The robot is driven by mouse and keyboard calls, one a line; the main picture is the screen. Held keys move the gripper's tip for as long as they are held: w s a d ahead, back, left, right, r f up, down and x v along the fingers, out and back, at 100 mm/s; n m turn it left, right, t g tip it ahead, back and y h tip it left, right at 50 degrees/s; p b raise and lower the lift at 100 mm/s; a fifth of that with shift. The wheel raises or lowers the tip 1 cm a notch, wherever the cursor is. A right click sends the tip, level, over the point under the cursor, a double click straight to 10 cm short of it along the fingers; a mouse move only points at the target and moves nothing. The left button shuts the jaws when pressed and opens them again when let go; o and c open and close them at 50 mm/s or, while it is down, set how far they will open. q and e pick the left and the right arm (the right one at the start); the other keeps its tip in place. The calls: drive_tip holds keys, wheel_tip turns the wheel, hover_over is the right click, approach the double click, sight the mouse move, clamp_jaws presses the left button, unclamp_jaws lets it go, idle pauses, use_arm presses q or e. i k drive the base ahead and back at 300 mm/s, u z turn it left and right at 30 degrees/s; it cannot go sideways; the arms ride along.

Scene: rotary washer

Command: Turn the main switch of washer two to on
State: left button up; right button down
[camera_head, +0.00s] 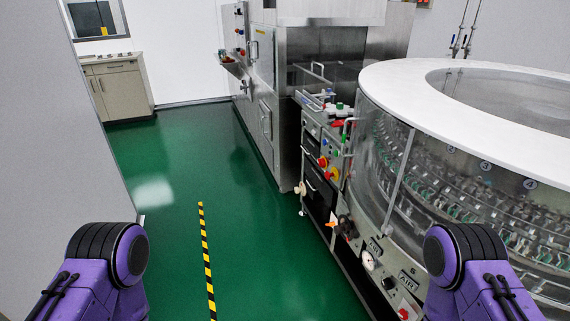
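A large round washer (400,170) with a white rim and glass side stands at the right. On its left is a steel control panel (312,128) with several coloured knobs and buttons. A red and yellow rotary knob (323,162) is on this panel; its setting is too small to read. A second steel machine (262,85) stands farther back, with small knobs (240,32) on its far-left panel. I cannot tell which one is washer two. Purple and black links of my two arms show at the lower left and lower right. Neither gripper is in view.
The green floor (175,215) is open in the middle, with a yellow and black stripe (206,260) along it. A grey wall (70,130) is close on the left. A cabinet (117,85) stands at the far left. Knobs and valves (369,260) protrude from the washer's lower side.

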sight(322, 162)
drive_tip(key=u, duration=0.8)
drive_tip(key=i, duration=2.35)
drive_tip(key=z, duration=2.5)
